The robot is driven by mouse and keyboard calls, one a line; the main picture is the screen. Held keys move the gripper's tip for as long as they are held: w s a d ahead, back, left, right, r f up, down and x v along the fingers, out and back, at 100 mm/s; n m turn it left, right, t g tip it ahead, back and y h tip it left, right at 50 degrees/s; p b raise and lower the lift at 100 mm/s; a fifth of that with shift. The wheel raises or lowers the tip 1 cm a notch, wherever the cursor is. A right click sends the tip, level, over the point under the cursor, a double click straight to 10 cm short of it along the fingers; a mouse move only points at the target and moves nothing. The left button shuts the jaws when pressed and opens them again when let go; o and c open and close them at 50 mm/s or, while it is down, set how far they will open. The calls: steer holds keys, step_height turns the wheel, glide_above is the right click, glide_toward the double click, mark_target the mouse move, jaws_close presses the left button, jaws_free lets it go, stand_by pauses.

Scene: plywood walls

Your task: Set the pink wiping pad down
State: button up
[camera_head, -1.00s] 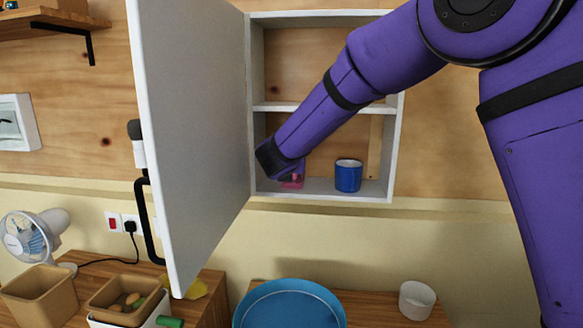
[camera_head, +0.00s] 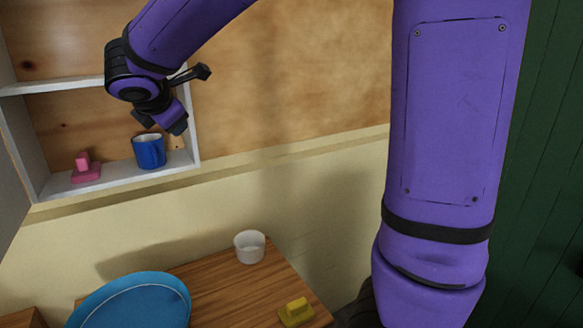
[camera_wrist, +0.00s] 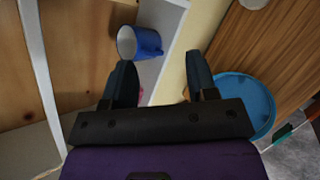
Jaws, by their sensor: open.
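The pink wiping pad (camera_head: 86,172) rests on the bottom shelf of the white wall cabinet (camera_head: 120,181), its raised grip upward. It stands to the left of a blue mug (camera_head: 150,153). My gripper (camera_head: 162,122) is in front of the cabinet's right part, above the mug in the picture and apart from the pad. In the wrist view, the two fingers of my gripper (camera_wrist: 160,80) are spread with nothing between them. A sliver of the pink pad (camera_wrist: 141,94) shows beside the left finger; the rest is hidden.
The blue mug (camera_wrist: 139,42) also shows near my fingers in the wrist view. Below, a wooden counter (camera_head: 220,290) carries a blue round pan (camera_head: 135,302), a white cup (camera_head: 250,247) and a yellow pad (camera_head: 297,313). The cabinet's open door edges the left.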

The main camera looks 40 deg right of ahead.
steer(key=s+d+m+g+y, duration=0.1)
steer(key=s+d+m, duration=0.2)
steer(key=s+m, duration=0.3)
steer(key=s+d+m+g+y, duration=0.1)
steer(key=s+d+m+g, duration=0.15)
steer(key=s, duration=0.65)
steer(key=s+d+m+y, duration=0.1)
steer(key=s+d+m, duration=0.3)
steer(key=s+m, duration=0.25)
steer(key=s+a+f+m+y, duration=0.2)
steer(key=s+m, duration=0.3)
steer(key=s, duration=0.4)
steer(key=shift+f+y, duration=0.3)
steer(key=shift+f, duration=0.4)
